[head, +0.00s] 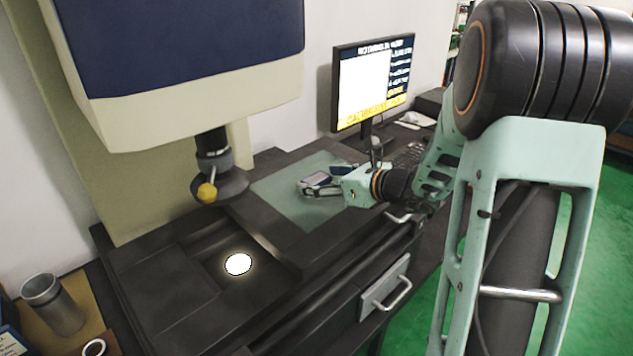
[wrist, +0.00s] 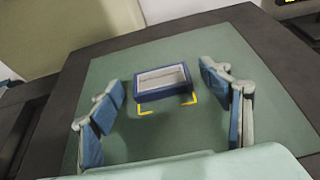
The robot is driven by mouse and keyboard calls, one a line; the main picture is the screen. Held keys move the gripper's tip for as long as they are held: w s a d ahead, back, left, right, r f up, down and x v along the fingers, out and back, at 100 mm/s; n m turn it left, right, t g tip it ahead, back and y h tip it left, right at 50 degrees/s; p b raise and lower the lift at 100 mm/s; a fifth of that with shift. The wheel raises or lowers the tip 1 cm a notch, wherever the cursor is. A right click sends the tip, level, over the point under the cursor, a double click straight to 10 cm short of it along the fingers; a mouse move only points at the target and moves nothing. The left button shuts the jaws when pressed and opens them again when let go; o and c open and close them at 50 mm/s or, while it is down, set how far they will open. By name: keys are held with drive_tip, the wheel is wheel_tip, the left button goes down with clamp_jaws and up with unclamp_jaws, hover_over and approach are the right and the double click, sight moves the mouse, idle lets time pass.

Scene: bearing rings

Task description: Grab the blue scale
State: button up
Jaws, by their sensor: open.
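The blue scale (wrist: 163,84) is a small box with a blue rim and a pale top. In the wrist view it lies on the green mat (wrist: 135,58), beside yellow corner marks. My gripper (wrist: 165,122) is open, with one finger to the left and one to the right in that view. The scale is ahead of the fingers, between their lines, and I see no contact. In the head view the scale (head: 315,179) shows small and partly covered beside my gripper (head: 311,189), low over the mat.
A measuring machine with a probe (head: 207,192) hangs at the left over a bright round light (head: 238,264). A metal cup (head: 52,305) is at the lower left. The mat around the scale is clear.

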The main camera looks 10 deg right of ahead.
drive_tip(key=shift+w, duration=0.1)
drive_tip(key=c, duration=1.4)
